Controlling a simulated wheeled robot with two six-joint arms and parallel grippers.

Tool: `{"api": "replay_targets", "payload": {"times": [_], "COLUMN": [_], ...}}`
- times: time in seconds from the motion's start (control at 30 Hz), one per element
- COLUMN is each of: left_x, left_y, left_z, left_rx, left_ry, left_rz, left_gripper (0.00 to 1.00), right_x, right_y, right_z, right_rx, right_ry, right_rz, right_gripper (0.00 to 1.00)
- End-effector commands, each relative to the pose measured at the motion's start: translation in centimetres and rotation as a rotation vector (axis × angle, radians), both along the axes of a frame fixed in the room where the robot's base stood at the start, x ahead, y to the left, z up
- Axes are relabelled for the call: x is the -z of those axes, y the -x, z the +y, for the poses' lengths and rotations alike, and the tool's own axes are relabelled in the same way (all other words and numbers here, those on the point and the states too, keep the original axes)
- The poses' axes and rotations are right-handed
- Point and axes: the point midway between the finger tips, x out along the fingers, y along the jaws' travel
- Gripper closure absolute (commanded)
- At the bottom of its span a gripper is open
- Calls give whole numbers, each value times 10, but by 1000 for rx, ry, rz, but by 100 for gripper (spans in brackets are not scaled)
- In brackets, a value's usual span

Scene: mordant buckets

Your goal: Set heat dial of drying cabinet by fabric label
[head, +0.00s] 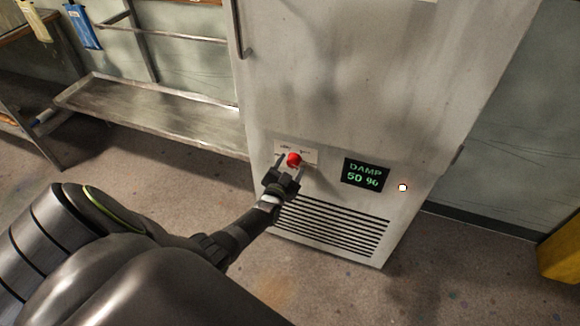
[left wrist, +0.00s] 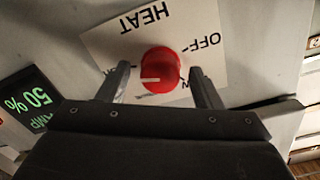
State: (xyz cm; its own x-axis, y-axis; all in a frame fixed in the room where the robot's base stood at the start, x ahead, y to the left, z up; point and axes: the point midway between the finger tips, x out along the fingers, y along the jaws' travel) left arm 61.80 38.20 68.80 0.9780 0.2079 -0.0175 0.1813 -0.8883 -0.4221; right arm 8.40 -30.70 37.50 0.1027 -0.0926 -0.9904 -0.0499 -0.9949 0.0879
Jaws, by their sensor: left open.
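The drying cabinet (head: 330,70) is a tall pale metal cabinet with a vent grille low on its front. Its red heat dial (head: 294,159) sits on a white label plate; in the left wrist view the dial (left wrist: 160,70) has a white pointer line. The plate (left wrist: 105,45) reads HEAT and OFF upside down, with other marks partly hidden. My left gripper (head: 289,168) is open, its fingers on either side of the dial with gaps visible. The display (head: 366,175) reads DAMP 50 %. No fabric label is readable. My right gripper is not in view.
A white lit spot (head: 402,187) is right of the display. A metal shelf rack (head: 160,108) stands left of the cabinet. Blue (head: 84,27) and cream tags hang at upper left. A yellow object (head: 562,250) is at the right edge. Bare floor lies in front.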

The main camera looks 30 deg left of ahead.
Motion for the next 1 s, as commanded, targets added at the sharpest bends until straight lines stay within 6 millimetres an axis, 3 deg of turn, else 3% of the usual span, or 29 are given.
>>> {"api": "replay_targets", "payload": {"times": [0.27,0.8,1.0], "left_x": [-1,-1,-2], "left_y": [19,129,158], "left_z": [-4,-27,-34], "left_rx": [0,-1,0], "left_ry": [2,1,0], "left_rz": [0,2,2], "left_gripper": [41,41,41], "right_x": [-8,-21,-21], "right_y": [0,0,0], "right_z": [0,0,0], "right_rx": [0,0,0], "right_ry": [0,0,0], "right_rz": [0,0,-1], "right_gripper": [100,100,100]}}
